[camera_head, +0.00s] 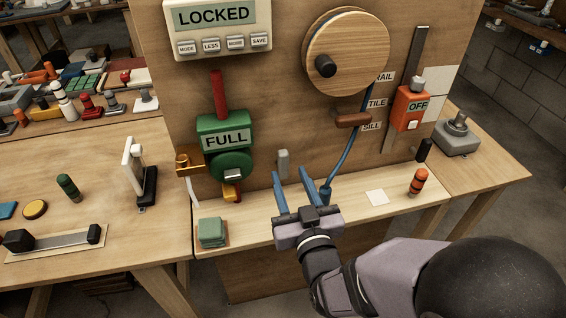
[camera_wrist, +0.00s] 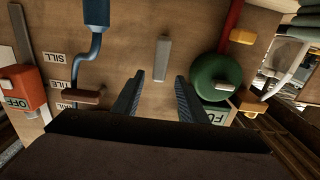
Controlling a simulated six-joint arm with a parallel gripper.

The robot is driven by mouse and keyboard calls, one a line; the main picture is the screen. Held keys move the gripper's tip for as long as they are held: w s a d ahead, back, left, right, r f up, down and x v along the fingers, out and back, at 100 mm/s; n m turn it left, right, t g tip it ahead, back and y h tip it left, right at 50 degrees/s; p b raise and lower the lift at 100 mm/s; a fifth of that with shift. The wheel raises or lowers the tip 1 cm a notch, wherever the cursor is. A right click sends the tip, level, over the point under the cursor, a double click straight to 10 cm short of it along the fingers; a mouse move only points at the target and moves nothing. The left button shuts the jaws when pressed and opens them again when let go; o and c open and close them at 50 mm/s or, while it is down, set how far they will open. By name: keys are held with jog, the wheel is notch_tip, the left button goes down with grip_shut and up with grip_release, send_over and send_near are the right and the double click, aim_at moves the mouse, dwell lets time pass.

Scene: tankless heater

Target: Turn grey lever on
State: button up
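The grey lever (camera_head: 283,163) is a short upright bar on the wooden board, between the green FULL unit and the blue pipe. In the wrist view the grey lever (camera_wrist: 162,58) is near the picture's middle, with its near end close to the gap between my fingertips. My gripper (camera_head: 290,173) is open and empty, its two blue fingers pointing at the board. In the wrist view my gripper (camera_wrist: 160,79) has its fingers spread to either side of the lever's line. I cannot tell how far the tips are from the lever; no contact shows.
The green FULL unit (camera_head: 229,150) is left of the lever; the blue pipe (camera_head: 347,150) is right. An orange OFF box (camera_head: 408,109) is further right. On the ledge are green pads (camera_head: 212,232) and an orange-black cylinder (camera_head: 418,182). The ledge's middle is mostly clear.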

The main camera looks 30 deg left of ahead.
aim_at(285, 162)
jog(key=shift+p+x, duration=0.75)
jog(key=shift+x, duration=2.9)
grip_shut()
